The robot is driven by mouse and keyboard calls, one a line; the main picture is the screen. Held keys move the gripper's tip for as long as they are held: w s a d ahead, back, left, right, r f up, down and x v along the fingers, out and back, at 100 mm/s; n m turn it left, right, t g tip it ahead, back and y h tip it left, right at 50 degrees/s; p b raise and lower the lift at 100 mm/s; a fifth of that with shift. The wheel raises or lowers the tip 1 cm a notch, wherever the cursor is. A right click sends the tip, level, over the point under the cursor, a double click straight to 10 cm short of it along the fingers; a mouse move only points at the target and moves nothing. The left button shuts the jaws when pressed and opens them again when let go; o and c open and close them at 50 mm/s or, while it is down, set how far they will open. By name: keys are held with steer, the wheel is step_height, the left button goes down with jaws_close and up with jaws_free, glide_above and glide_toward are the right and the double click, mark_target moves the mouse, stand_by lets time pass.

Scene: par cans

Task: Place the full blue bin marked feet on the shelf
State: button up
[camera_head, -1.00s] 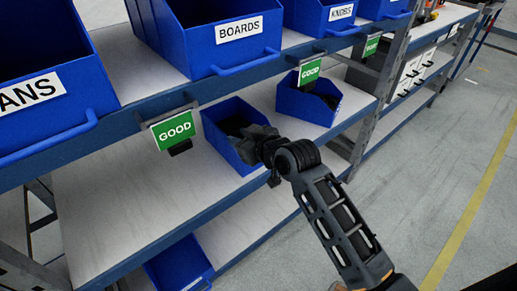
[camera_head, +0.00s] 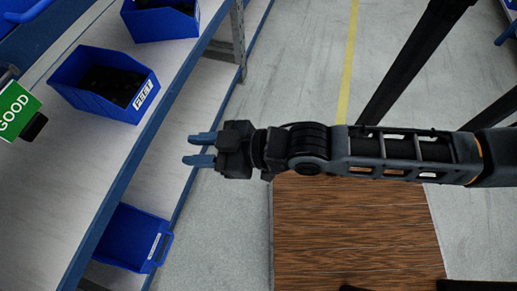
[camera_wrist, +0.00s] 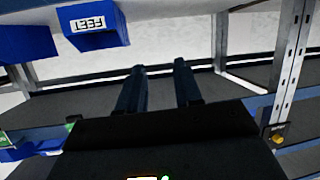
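The blue bin marked FEET (camera_head: 98,97) sits on the shelf (camera_head: 60,140) at the left in the head view, holding dark parts. Its label faces the shelf's front edge. In the wrist view the bin (camera_wrist: 93,38) shows at the upper left with its label upside down. My gripper (camera_head: 192,149) is in front of the shelf edge, to the lower right of the bin and apart from it. Its two fingers are spread with nothing between them; the wrist view also shows the open fingers (camera_wrist: 160,90).
Another blue bin (camera_head: 160,20) with dark parts stands farther along the same shelf. A blue bin (camera_head: 132,238) sits on the lower level. A green GOOD sign (camera_head: 15,110) hangs at left. A brown wood-grained surface (camera_head: 350,235) lies below my arm.

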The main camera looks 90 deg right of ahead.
steer(key=s+a+r+y, duration=0.2)
steer(key=s+a+r, duration=0.2)
steer(key=s+r, duration=0.3)
steer(key=s, duration=0.4)
steer(key=shift+s+a+r+n+t, duration=0.15)
steer(key=shift+a+r+n+t, duration=0.15)
steer(key=shift+a+n, duration=0.1)
step_height(320, 180, up, 4)
steer(key=p, duration=0.3)
steer(key=shift+f+p, duration=0.2)
steer(key=shift+p, duration=0.1)
